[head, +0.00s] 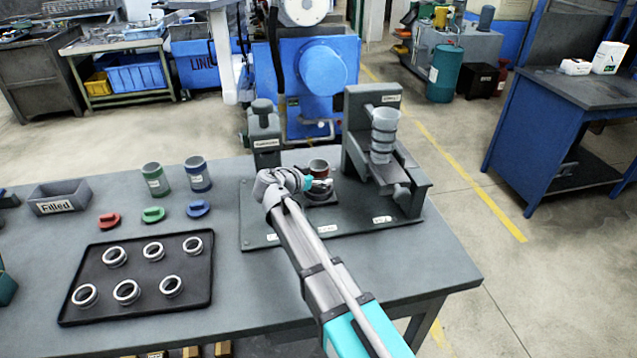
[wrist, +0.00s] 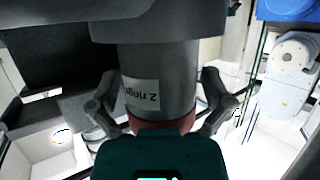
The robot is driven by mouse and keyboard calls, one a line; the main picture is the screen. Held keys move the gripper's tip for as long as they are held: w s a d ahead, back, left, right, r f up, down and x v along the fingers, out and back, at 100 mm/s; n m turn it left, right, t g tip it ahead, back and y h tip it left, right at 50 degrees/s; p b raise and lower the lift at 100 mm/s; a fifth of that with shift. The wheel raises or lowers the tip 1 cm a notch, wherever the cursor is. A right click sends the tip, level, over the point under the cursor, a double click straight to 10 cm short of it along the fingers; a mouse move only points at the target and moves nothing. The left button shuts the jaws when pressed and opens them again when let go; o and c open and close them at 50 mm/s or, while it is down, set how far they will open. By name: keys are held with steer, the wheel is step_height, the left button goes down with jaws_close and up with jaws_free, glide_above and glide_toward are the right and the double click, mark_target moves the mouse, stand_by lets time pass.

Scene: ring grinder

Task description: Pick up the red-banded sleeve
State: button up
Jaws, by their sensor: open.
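The red-banded sleeve (head: 319,166) stands upright on a dark round base on the fixture plate, just beyond my gripper (head: 314,182). In the wrist view the sleeve (wrist: 165,75) is a large grey cylinder with an upside-down white label reading "2 rings" and a red band near its lower end in the picture. My gripper (wrist: 160,98) is open, with one finger on each side of the sleeve. I cannot tell whether the fingers touch it. In the head view my wrist hides part of the base.
Green-banded (head: 155,180) and blue-banded (head: 198,174) sleeves, coloured caps (head: 153,214), a bin marked "Filled" (head: 57,207) and a dark tray (head: 205,268) of rings are left.

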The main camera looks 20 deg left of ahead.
stand_by(0.3)
steer(key=c, duration=0.9)
steer(key=shift+r, duration=0.1)
steer(key=shift+r+p, duration=0.95)
steer(key=shift+p, duration=0.1)
steer(key=s+r+p, duration=0.3)
steer(key=s, duration=0.1)
steer(key=s+a+r+p, duration=0.1)
steer(key=s+r+p, duration=0.3)
steer(key=s, duration=0.1)
steer(key=s+r+p, duration=0.4)
steer(key=s, duration=0.1)
steer(key=shift+a, duration=0.35)
